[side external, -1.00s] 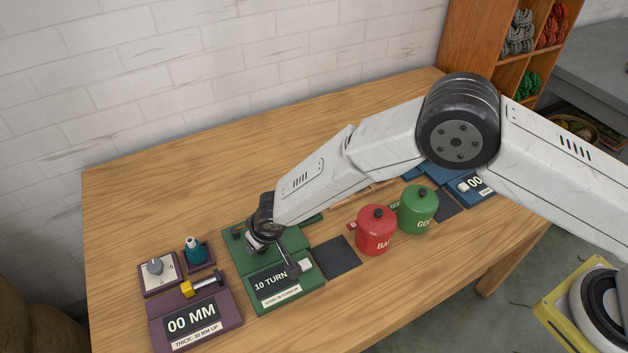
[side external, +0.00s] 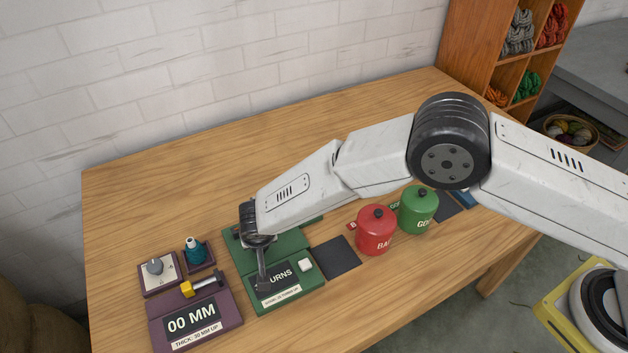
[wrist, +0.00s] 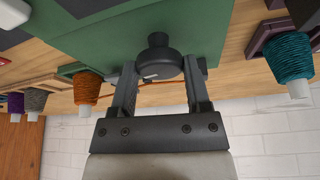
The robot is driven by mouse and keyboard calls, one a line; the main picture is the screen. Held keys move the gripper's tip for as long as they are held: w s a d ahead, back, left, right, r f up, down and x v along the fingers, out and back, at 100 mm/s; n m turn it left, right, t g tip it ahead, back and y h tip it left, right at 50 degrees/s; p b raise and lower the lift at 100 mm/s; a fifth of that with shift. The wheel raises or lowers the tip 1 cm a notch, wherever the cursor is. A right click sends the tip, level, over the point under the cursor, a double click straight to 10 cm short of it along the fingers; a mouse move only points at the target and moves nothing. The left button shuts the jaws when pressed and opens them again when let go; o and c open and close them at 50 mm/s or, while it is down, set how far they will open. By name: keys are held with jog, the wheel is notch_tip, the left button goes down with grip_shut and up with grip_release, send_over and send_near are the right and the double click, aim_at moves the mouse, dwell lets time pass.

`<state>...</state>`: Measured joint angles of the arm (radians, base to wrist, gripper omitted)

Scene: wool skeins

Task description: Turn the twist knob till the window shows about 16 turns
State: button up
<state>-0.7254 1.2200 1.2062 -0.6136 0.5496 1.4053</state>
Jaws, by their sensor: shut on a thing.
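The green twist device (side external: 298,288) stands on the table in the side external view. Its dark window (side external: 283,279) is partly covered by my gripper; only the letters "URNS" show and the number is hidden. My gripper (side external: 262,284) is over the device, and the knob is hidden behind it in that view. In the wrist view, my gripper (wrist: 158,82) has its two fingers on either side of the round dark knob (wrist: 158,62), shut on it.
A purple device (side external: 225,328) reading "00 MM" stands to the left, with a yellow-ended lever. A red pot (side external: 376,232) marked "BA" and a green pot (side external: 417,209) stand to the right. A dark square pad (side external: 337,257) lies between. The table's back left is clear.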

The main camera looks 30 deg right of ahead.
jog(key=shift+m, duration=0.3)
jog(key=o, duration=1.3)
jog(key=shift+r, duration=0.1)
jog(key=shift+v, duration=3.85)
jog(key=shift+a, duration=0.1)
